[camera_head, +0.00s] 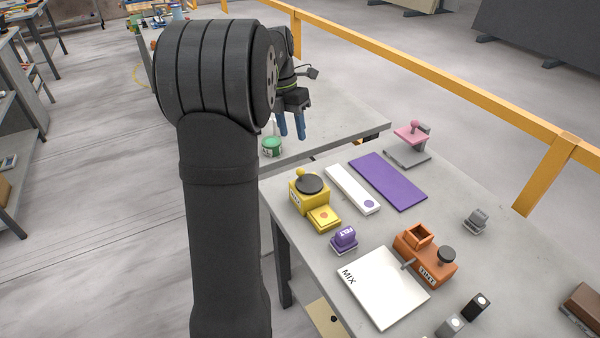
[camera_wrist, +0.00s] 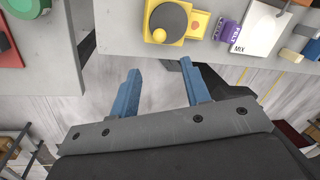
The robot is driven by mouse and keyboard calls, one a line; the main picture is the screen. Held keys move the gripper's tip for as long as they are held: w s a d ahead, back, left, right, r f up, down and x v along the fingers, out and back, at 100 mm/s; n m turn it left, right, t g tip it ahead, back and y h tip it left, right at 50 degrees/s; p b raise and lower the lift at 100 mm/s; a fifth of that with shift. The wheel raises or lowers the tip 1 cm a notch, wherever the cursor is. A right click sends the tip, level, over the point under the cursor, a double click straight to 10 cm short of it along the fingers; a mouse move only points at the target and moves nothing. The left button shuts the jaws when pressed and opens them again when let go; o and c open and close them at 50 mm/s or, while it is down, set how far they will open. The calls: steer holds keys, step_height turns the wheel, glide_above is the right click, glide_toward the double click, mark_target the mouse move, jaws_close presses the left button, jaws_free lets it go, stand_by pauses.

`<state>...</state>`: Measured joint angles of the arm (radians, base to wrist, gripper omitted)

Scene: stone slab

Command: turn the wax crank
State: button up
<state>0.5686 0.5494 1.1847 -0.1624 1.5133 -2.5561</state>
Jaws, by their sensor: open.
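A yellow box (camera_head: 309,194) with a dark round disc (camera_head: 312,184) and a yellow knob (camera_head: 300,173) stands near the slab's left edge. It looks like the wax crank, but its small label is too small to read. A yellow block with an orange spot (camera_head: 323,217) sits at its front. In the wrist view the disc (camera_wrist: 169,21) and knob (camera_wrist: 159,35) show at the top, beyond my fingertips. My gripper (camera_head: 292,134) is open and empty, raised behind the yellow box in the head view. Its blue fingers also show in the wrist view (camera_wrist: 160,69), apart from the box.
An orange TINT box (camera_head: 425,262), a purple FELT block (camera_head: 344,239), a white MIX board (camera_head: 382,287) and a purple strip (camera_head: 388,181) share the slab. A green-topped pot (camera_head: 271,147) stands on the neighbouring table. A gap separates the tables.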

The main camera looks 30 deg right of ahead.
mark_target(300, 173)
steer(key=f, duration=0.4)
steer(key=s+f, duration=0.1)
steer(key=f, duration=0.4)
steer(key=s+d+f, duration=0.1)
steer(key=f, duration=0.4)
steer(key=shift+s, duration=0.2)
steer(key=shift+r, duration=0.1)
steer(key=shift+d, duration=0.1)
steer(key=c, duration=0.8)
